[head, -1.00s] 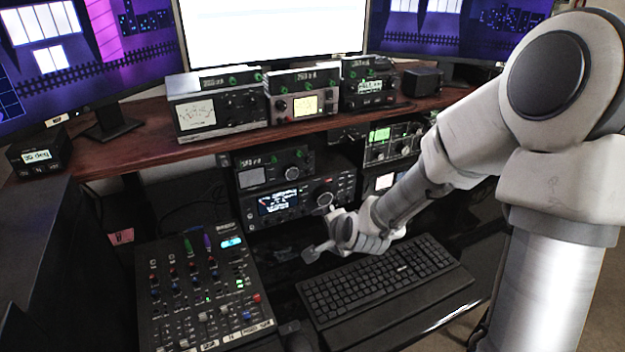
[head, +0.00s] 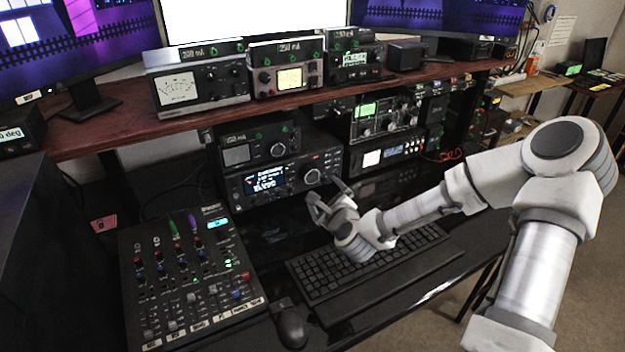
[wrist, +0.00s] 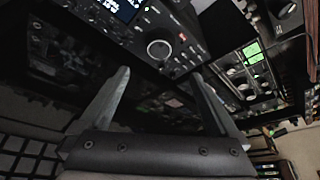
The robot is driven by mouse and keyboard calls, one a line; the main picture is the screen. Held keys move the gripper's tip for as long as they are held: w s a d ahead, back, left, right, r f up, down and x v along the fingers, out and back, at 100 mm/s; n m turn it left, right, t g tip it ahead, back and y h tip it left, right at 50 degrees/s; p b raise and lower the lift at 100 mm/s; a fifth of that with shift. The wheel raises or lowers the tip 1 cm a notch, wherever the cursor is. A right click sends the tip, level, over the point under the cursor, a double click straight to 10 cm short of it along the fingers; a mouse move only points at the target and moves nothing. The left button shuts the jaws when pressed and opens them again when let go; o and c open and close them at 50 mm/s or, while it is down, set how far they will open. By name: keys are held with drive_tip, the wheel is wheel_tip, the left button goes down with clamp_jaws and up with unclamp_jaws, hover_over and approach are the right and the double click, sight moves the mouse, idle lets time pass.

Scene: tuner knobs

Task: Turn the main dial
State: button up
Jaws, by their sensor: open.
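The main dial (head: 313,177) is a round knob on the right part of the front of a black radio with a lit blue-white display (head: 266,180). In the wrist view the dial (wrist: 159,49) shows as a silver-rimmed disc at upper middle, beyond the fingertips. My gripper (head: 325,198) is open and empty, just in front of and slightly below the dial in the head view. In the wrist view my gripper (wrist: 160,80) has its two fingers spread on either side below the dial. No contact with the dial shows.
A keyboard (head: 375,262) lies under my wrist. A mixer (head: 190,275) with small knobs and faders stands at left, with a mouse (head: 291,325) beside it. A smaller radio (head: 259,147) sits on top of the main one. A wooden shelf (head: 330,113) overhangs above.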

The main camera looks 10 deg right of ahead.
sight(311, 178)
drive_tip(key=b+x, duration=0.1)
drive_tip(key=x, duration=1.2)
drive_tip(key=shift+w+f, duration=0.15)
drive_tip(key=shift+w, duration=0.1)
drive_tip(key=c, duration=1.4)
drive_tip(key=shift+a+f+n+b, duration=0.1)
drive_tip(key=shift+n+b, duration=0.2)
drive_tip(key=shift+b, duration=0.25)
drive_tip(key=n+b, duration=0.1)
drive_tip(key=b, duration=0.1)
drive_tip(key=n+t+h+b, duration=0.1)
drive_tip(key=n+b, duration=0.1)
drive_tip(key=b, duration=0.1)
drive_tip(key=shift+a+f, duration=0.1)
drive_tip(key=shift+f, duration=0.2)
drive_tip(key=n+t+h+b, duration=0.1)
drive_tip(key=n+b, duration=0.2)
drive_tip(key=b, duration=0.2)
drive_tip(key=shift+t, duration=0.4)
drive_tip(key=shift+r+n+b, duration=0.1)
drive_tip(key=shift+n+b, duration=0.5)
drive_tip(key=shift+b, duration=0.35)
drive_tip(key=shift+r+t, duration=0.1)
drive_tip(key=shift+t, duration=0.2)
